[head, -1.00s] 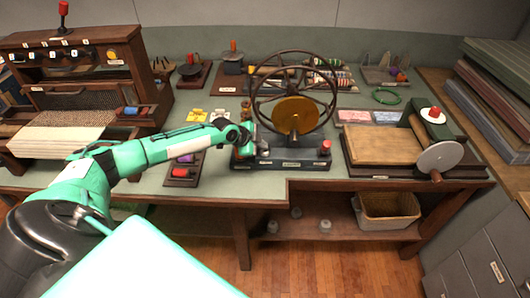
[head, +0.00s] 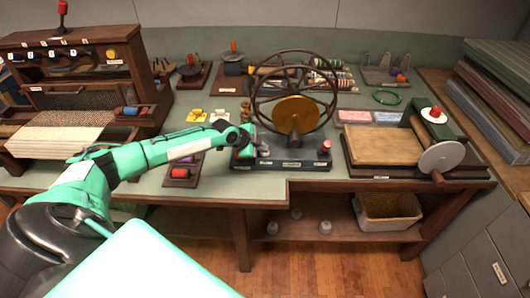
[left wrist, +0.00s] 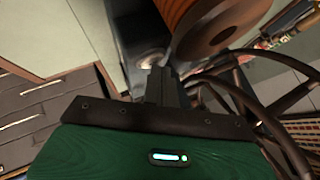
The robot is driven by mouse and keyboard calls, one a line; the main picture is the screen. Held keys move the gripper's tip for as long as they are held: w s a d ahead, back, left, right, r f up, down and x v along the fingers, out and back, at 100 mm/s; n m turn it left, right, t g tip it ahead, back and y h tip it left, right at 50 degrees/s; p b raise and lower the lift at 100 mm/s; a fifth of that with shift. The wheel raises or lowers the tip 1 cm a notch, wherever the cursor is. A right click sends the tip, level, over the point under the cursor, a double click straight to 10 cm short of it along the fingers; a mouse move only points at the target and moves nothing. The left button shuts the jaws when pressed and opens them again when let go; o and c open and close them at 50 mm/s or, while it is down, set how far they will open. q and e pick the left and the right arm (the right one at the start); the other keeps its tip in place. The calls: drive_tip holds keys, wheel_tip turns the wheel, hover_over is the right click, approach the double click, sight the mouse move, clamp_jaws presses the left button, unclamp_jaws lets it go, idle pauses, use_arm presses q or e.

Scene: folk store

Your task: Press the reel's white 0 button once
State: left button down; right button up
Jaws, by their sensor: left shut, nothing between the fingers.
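The reel (head: 292,163) stands on the workbench, with a dark base, large dark spoked wheels and a brass-coloured drum (head: 295,115). My left gripper (head: 264,151) is at the left end of the reel's base, low beside the wheels. In the left wrist view its fingers (left wrist: 160,74) are shut and empty. A pale round button (left wrist: 150,60) shows just past the fingertips there. Its mark is not readable, and I cannot tell whether the tips touch it. My right gripper is not in view.
A press with a wooden board (head: 380,145) is to the right. A loom (head: 75,80) stands at the left.

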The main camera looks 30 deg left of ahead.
sight(262, 153)
use_arm(q)
drive_tip(key=shift+f, duration=0.3)
drive_tip(key=shift+r, duration=0.45)
drive_tip(key=shift+r+p, duration=0.3)
drive_tip(key=shift+r, duration=0.2)
drive_tip(key=shift+r, duration=0.1)
drive_tip(key=shift+r+p, duration=1.6)
drive_tip(key=shift+r, duration=0.8)
